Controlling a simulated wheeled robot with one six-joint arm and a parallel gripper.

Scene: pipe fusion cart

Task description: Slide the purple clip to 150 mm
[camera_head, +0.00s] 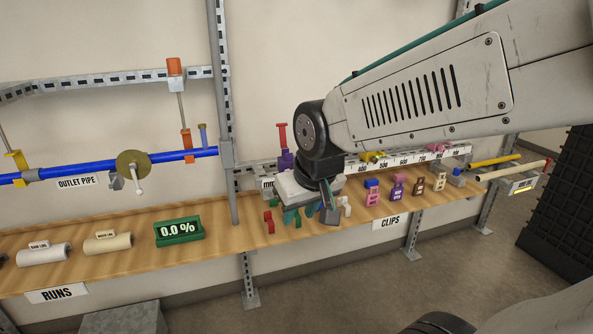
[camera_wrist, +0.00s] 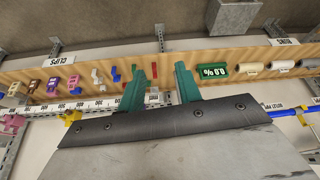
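The ruler rail (camera_head: 455,152) runs along the wall above the wooden shelf, with millimetre numbers that rise to the right. A purple clip (camera_head: 286,160) with a red upright top stands near the rail's left end, behind my gripper. Its lower part is hidden, and so is the scale mark beside it. My gripper (camera_head: 311,216) hangs in front of the rail's left part, over the shelf, fingers apart. In the wrist view, its two teal fingers (camera_wrist: 160,90) are open with nothing held.
A yellow clip (camera_head: 372,157) and a pink clip (camera_head: 437,148) are on the rail farther right. Several small clips stand on the shelf (camera_head: 340,228), including a purple-and-pink one (camera_head: 397,187). A metal post (camera_head: 226,150) and green display (camera_head: 179,230) lie left of my gripper.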

